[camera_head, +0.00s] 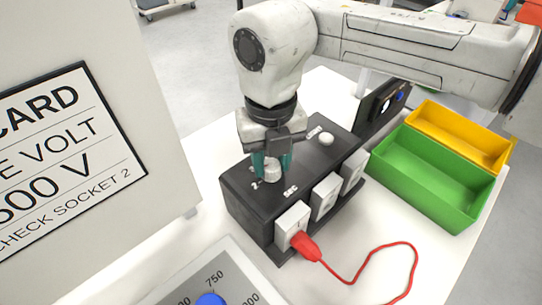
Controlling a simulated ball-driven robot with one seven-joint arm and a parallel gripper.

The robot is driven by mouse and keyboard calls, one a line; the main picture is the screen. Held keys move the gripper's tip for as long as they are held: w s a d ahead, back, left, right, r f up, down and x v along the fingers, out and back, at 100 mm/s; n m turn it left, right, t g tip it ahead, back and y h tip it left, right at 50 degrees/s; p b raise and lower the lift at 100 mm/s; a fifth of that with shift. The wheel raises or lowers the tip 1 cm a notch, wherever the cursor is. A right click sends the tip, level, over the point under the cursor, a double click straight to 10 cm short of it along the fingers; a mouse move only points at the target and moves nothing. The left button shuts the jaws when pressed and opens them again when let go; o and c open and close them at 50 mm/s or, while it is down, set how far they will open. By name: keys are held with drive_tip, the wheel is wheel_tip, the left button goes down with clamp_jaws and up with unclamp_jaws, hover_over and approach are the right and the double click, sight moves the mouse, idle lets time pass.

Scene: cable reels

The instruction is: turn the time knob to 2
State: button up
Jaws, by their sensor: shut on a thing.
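A black box (240,205) stands on the white table and carries the time knob (272,173), a pale round knob on its top. The printed mark "SEC" is beside the knob, with a small "2" to its left. My gripper (272,165) points down from above, its teal fingers shut on the knob from both sides. The fingers hide part of the knob, and I cannot tell which mark it points to. A second pale knob or button (326,138) sits farther back on the box top.
White sockets (293,225) line the box's front side; a red plug (306,246) with a red cable is in the nearest. Green (430,195) and yellow (460,133) bins stand at right. A card board (75,120) stands at left. A grey dial panel (240,270) with a blue knob is in front.

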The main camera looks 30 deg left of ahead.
sight(271, 164)
drive_tip(key=n, duration=0.5)
idle(0.6)
drive_tip(key=o, duration=1)
drive_tip(key=shift+o, duration=0.2)
wheel_tip(271, 164, up, 11)
drive_tip(key=shift+f, duration=0.1)
idle(0.4)
